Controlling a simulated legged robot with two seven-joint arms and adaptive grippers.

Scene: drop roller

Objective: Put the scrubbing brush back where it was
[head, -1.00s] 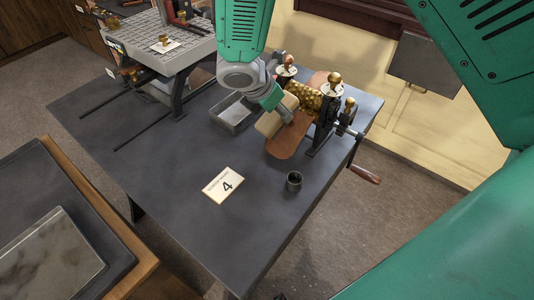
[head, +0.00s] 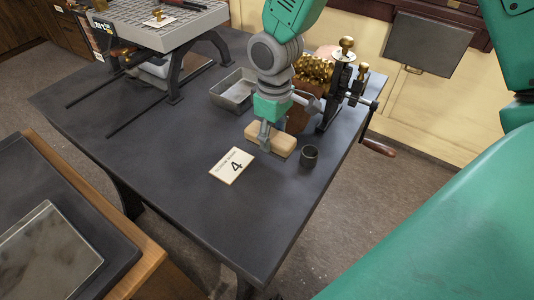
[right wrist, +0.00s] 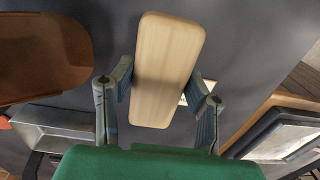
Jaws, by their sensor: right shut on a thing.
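The scrubbing brush shows as a pale wooden block (head: 284,144) at the table's middle right, between the number card (head: 232,165) and a small dark cup (head: 309,157). My right gripper (head: 266,138) is shut on it from above. In the right wrist view the block (right wrist: 165,70) sits between the two fingers of the gripper (right wrist: 162,82), its smooth wooden back showing. Its bristles are hidden. It is low over the table top; I cannot tell whether it touches. My left gripper is not in view.
The brass drop roller (head: 314,68) with its crank handle (head: 377,147) stands behind and right of the brush. A grey metal tray (head: 234,90) lies behind left. A perforated grey stand (head: 160,24) is at the back left. The front of the dark table (head: 195,205) is clear.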

